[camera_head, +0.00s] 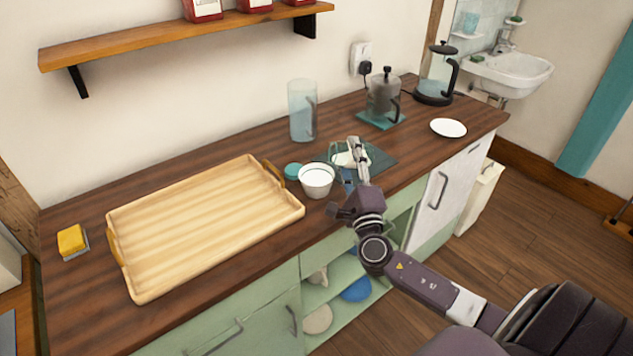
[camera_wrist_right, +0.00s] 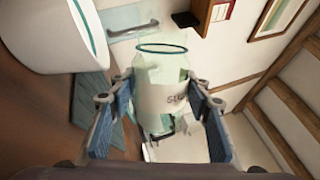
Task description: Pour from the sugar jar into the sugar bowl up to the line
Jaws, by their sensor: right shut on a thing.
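The sugar jar (camera_head: 340,158) is clear glass with white contents, partly hidden by my gripper. In the right wrist view the jar (camera_wrist_right: 160,75) shows part of a dark label and a teal ring at its mouth. My right gripper (camera_head: 353,168) is shut on the jar, with a blue-padded finger on each side of it. The sugar bowl (camera_head: 316,181) is white and stands upright just left of the jar, apparently empty. In the wrist view the bowl (camera_wrist_right: 60,45) fills the upper left, with a teal line inside. My left gripper is not in view.
A wooden tray (camera_head: 200,225) fills the counter's left. A tall glass pitcher (camera_head: 302,112), a French press (camera_head: 383,97) and a white plate (camera_head: 448,128) stand around.

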